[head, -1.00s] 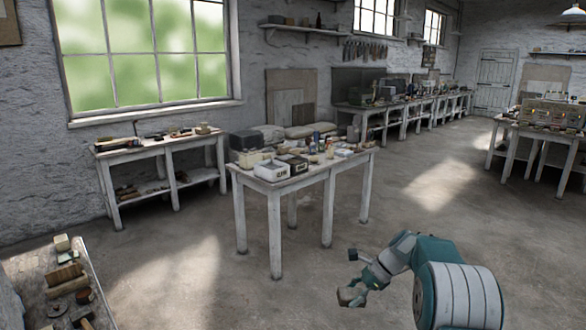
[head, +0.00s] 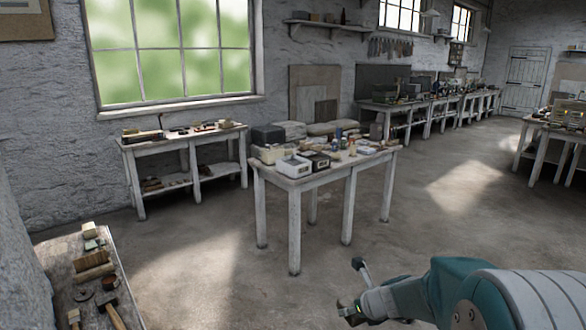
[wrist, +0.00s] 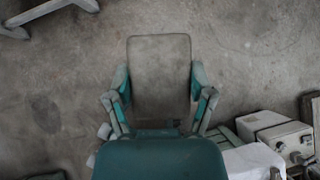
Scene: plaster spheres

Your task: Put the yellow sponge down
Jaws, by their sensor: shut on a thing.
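My gripper (wrist: 159,90) is shut on a flat, rounded rectangular block, the sponge (wrist: 160,70). The sponge looks dull grey-brown in the dim wrist view, and its far end sticks out past the fingers. Bare floor shows around it there. In the head view my gripper (head: 350,310) is low at the bottom, right of centre, over open floor and in front of the middle table. The sponge is hard to make out in that view.
The middle table (head: 328,171) is crowded with boxes and bottles. A bench (head: 75,272) at lower left holds a pale block (head: 89,230), brushes and a hammer. Another table (head: 175,140) stands under the window. Floor between them is clear. A white box (wrist: 285,137) shows at lower right in the wrist view.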

